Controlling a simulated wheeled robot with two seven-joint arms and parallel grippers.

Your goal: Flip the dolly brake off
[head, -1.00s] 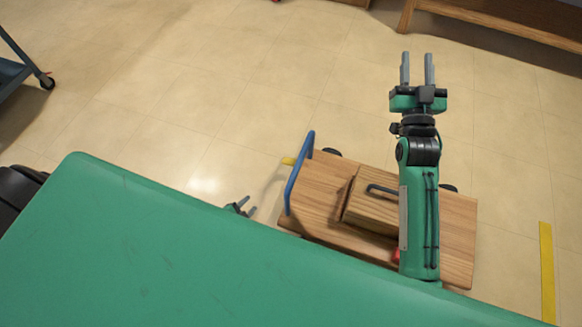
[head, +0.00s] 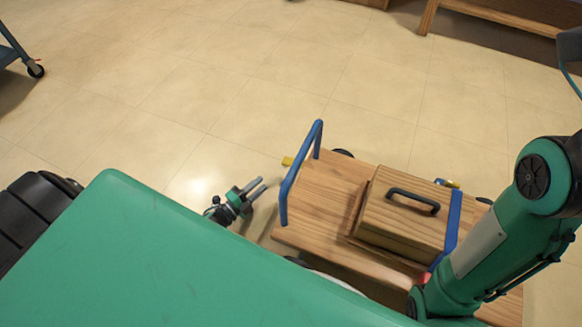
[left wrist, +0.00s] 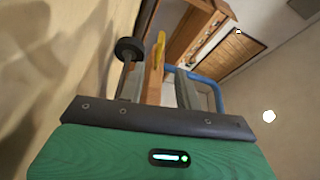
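The wooden dolly (head: 325,190) stands on the floor, with a blue push handle (head: 285,195) at its left end. A small yellow pedal (head: 288,161), which looks like the brake, sticks out beside the handle's far side. It also shows in the left wrist view (left wrist: 159,50), above the wooden deck edge (left wrist: 154,82) and beside a black wheel (left wrist: 130,48). My left gripper (head: 262,184) is open and empty, just left of the handle and short of the pedal. In the left wrist view the pedal appears between its fingers (left wrist: 158,72), apart from them. My right gripper is out of view.
A wooden box (head: 400,222) with a black handle sits on the dolly under a blue strap (head: 453,222). A blue-grey cart (head: 12,52) stands at far left and a wooden bench (head: 500,22) at the back. Floor beyond the dolly is clear.

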